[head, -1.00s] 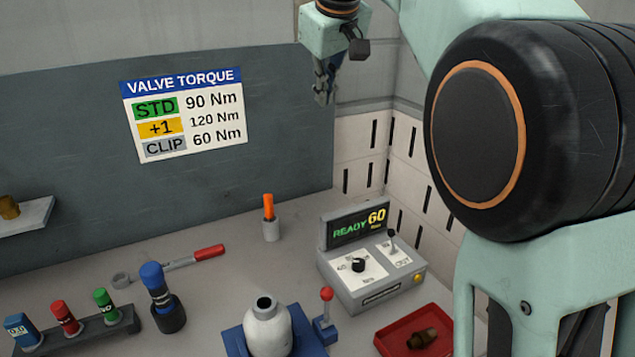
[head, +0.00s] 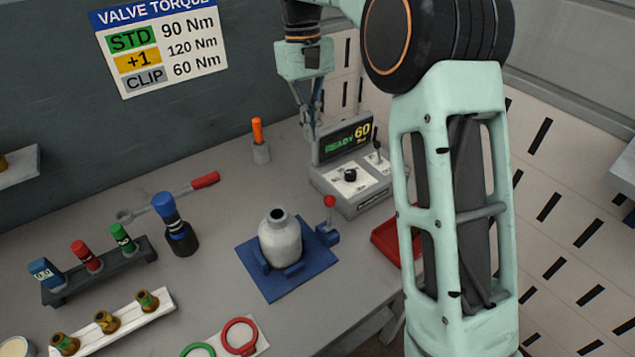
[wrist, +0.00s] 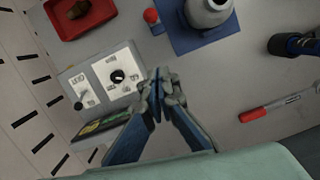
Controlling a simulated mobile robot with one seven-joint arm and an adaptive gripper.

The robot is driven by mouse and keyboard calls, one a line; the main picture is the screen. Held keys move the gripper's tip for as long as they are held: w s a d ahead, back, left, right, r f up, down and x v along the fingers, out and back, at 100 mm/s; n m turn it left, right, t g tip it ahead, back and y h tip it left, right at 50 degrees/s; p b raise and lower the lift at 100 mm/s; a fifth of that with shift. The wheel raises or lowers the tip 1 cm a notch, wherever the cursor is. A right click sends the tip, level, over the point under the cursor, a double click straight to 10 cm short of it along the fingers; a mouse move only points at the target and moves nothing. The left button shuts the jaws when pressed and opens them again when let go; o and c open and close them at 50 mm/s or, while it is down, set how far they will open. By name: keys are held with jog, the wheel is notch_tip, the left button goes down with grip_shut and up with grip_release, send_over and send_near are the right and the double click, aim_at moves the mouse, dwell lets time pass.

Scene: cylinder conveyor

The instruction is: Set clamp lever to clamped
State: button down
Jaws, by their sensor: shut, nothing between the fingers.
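The clamp lever is a red-knobbed lever (head: 329,203) that stands roughly upright on a small blue block at the right edge of a blue base plate (head: 272,284). A grey-white cylinder (head: 280,240) stands upright on that plate between blue jaws. In the wrist view the lever's red knob (wrist: 151,16) shows at the top, beside the cylinder (wrist: 207,10). My gripper (head: 311,135) is shut and empty, pointing down above the bench by the control box. Its fingertips (wrist: 160,76) are apart from the lever.
The control box (head: 350,178) reading READY 60, with a knob and a toggle, stands behind the lever. A red tray (head: 384,240) is partly hidden by my arm.

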jog(key=shift+s+f, duration=0.1)
jog(key=shift+f, duration=0.05)
send_over(329, 214)
jog(key=w+a, duration=0.1)
jog(key=w, duration=0.2)
notch_tip(329, 214, down, 10)
jog(key=shift+w+p, duration=0.2)
jog(key=shift+p, duration=0.2)
jog(key=shift+a, duration=0.1)
